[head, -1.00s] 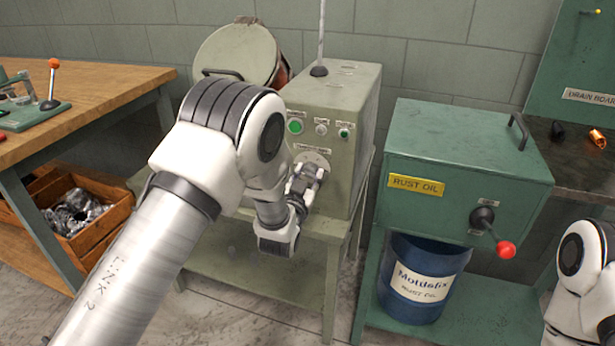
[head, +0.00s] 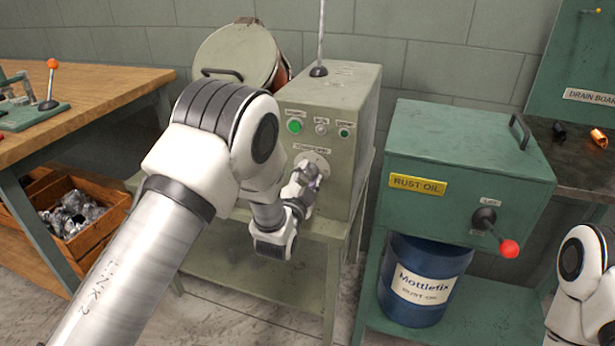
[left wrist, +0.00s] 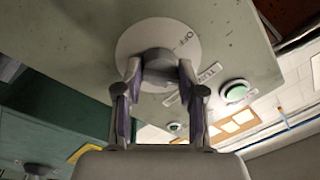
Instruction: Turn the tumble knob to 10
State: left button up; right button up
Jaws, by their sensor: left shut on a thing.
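The tumble knob (left wrist: 158,62) is a grey knob on a round pale dial plate (left wrist: 190,38) marked OFF. The dial plate (head: 318,162) is on the front of the grey-green machine box (head: 345,105). My left gripper (left wrist: 158,80) is shut on the knob, one finger on each side. In the head view, my left gripper (head: 306,180) is at the dial and hides the knob. Only the OFF mark reads clearly; the number 10 and the knob's pointer cannot be made out. My right gripper is not in view; part of my right arm shows at the lower right.
Above the dial are a green button (head: 295,126), a small grey control (head: 321,129) and a green lamp (head: 344,132). To the right stands the green rust oil cabinet (head: 470,150) with a red-knobbed lever (head: 509,249). A wooden bench (head: 90,95) stands at left.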

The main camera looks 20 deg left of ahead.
pick_arm(q)
jog(key=shift+f, duration=0.1)
dwell(0.3)
jog(key=o, duration=1.1)
jog(key=shift+d, duration=0.1)
jog(key=shift+s, duration=0.1)
jog(key=s, duration=1.1)
jog(key=shift+s+f, duration=0.3)
jog(key=shift+s, duration=0.1)
